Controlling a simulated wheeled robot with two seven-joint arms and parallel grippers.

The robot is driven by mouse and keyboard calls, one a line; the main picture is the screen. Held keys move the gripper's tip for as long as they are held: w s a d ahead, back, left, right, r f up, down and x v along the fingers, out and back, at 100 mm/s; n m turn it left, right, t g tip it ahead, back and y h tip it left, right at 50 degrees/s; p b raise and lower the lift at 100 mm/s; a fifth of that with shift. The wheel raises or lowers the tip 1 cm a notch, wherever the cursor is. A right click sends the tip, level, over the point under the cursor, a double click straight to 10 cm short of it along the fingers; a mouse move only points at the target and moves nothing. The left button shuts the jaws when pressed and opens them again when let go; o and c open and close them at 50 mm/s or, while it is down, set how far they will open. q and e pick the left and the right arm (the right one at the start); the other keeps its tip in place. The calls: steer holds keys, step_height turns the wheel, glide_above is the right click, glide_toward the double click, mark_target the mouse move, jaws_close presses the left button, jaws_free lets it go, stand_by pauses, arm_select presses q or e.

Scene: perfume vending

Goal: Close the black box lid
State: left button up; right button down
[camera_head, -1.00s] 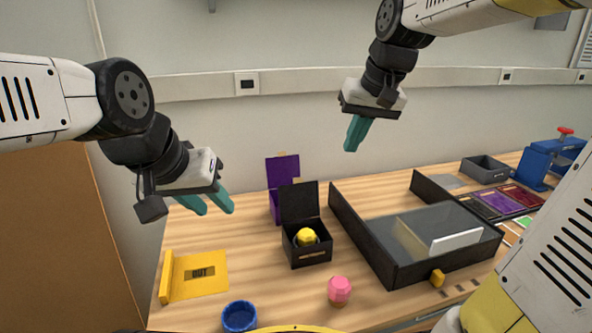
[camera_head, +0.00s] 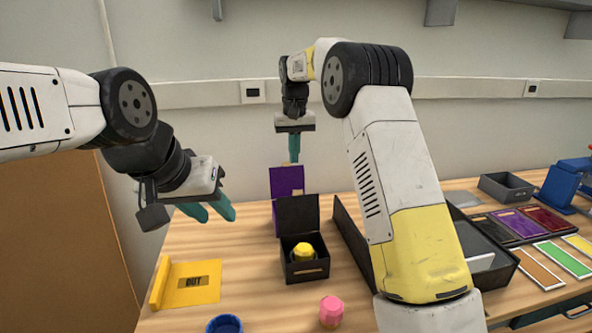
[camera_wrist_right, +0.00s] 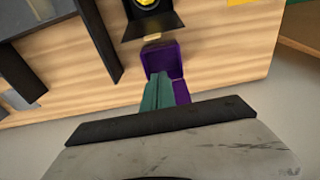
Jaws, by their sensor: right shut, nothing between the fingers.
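The black box (camera_head: 305,270) stands on the table with its lid (camera_head: 298,217) raised upright at its back edge. A yellow faceted bottle top (camera_head: 303,250) shows inside it. In the right wrist view the black lid (camera_wrist_right: 152,26) is at the top, with the yellow top (camera_wrist_right: 146,3) beyond it. My right gripper (camera_head: 294,158) is shut and empty, pointing down above and behind the open purple box (camera_head: 287,182). In the right wrist view its fingers (camera_wrist_right: 157,82) overlap the purple box (camera_wrist_right: 170,58). My left gripper (camera_head: 218,215) is open and empty, left of the black box.
A yellow OUT plate (camera_head: 200,282), a blue ring-shaped dish (camera_head: 225,323) and a pink faceted piece (camera_head: 331,311) lie in front. A large black tray (camera_head: 348,235), partly hidden by my right arm, stands right of the box. Coloured cards (camera_head: 522,223) lie further right.

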steer(key=s+f, duration=0.3)
steer(key=f, duration=0.5)
steer(key=shift+d+f, duration=0.15)
steer(key=shift+d, duration=0.2)
